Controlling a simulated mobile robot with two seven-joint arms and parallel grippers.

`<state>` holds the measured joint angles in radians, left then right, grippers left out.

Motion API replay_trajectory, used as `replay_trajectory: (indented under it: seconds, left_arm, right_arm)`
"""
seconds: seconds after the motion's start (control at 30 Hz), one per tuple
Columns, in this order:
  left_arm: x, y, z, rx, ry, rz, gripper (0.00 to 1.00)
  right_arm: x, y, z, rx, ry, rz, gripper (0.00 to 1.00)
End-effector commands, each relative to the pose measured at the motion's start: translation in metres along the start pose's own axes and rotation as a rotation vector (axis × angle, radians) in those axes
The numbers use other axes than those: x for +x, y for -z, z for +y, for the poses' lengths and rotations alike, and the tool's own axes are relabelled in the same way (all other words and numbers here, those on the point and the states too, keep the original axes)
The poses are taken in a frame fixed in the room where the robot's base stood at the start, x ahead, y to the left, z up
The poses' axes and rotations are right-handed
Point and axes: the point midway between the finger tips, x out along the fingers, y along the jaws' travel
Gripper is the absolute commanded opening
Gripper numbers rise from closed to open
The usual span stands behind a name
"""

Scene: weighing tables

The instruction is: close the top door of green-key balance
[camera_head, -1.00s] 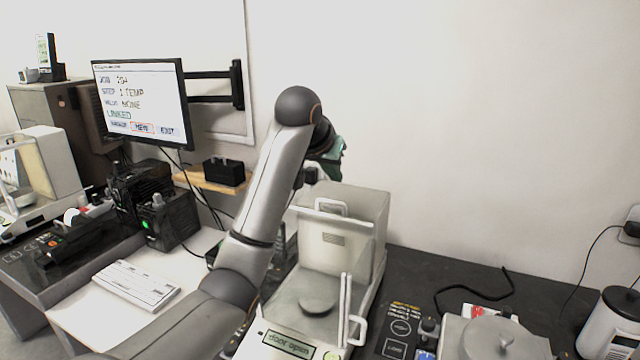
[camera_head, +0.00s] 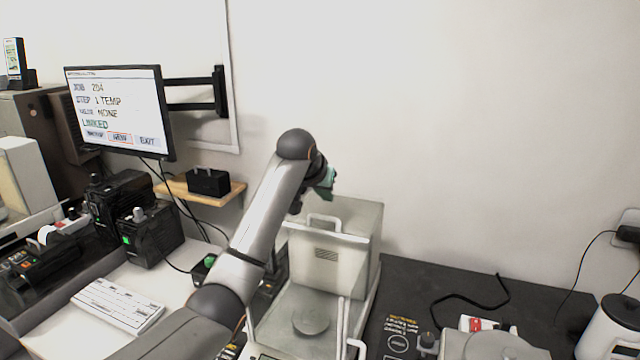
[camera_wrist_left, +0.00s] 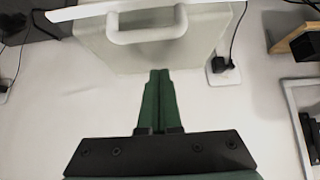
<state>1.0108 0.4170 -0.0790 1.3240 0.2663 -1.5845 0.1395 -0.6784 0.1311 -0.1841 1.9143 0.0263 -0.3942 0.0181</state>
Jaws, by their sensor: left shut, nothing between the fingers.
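The balance (camera_head: 365,240) stands at the middle bottom of the head view, its front display and keys cut off by the lower edge. Its weighing chamber looks open on top, with the round pan (camera_head: 311,317) visible inside. The top door's white handle (camera_head: 325,219) is at the back of the balance; it shows large in the left wrist view (camera_wrist_left: 146,34). My left gripper (camera_head: 329,182) is above and behind this handle. In the left wrist view its green fingers (camera_wrist_left: 158,74) are shut and empty, apart from the handle. My right gripper is not in view.
A side-door handle (camera_head: 350,335) rises at the balance's front right. A monitor (camera_head: 118,108) on a wall arm and a small wooden shelf (camera_head: 200,190) are to the left. A black cable (camera_head: 470,297) and a lidded grey container (camera_head: 490,345) are to the right.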

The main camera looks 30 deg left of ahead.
Motion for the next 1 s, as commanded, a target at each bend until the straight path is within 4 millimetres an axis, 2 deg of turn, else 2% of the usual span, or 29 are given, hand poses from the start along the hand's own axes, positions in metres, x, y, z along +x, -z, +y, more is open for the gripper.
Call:
replay_trajectory:
  seconds: [0.1,0.53,1.0]
  left_arm:
    - [0.015,-0.002,0.000,0.001,0.001,-0.001,0.00]
    - [-0.005,-0.031,0.000,0.001,0.001,0.000,0.00]
    - [-0.007,-0.034,0.000,0.000,0.000,0.001,0.00]
  right_arm:
    - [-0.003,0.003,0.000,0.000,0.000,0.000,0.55]
    - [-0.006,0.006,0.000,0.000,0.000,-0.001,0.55]
    - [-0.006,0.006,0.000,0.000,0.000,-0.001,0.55]
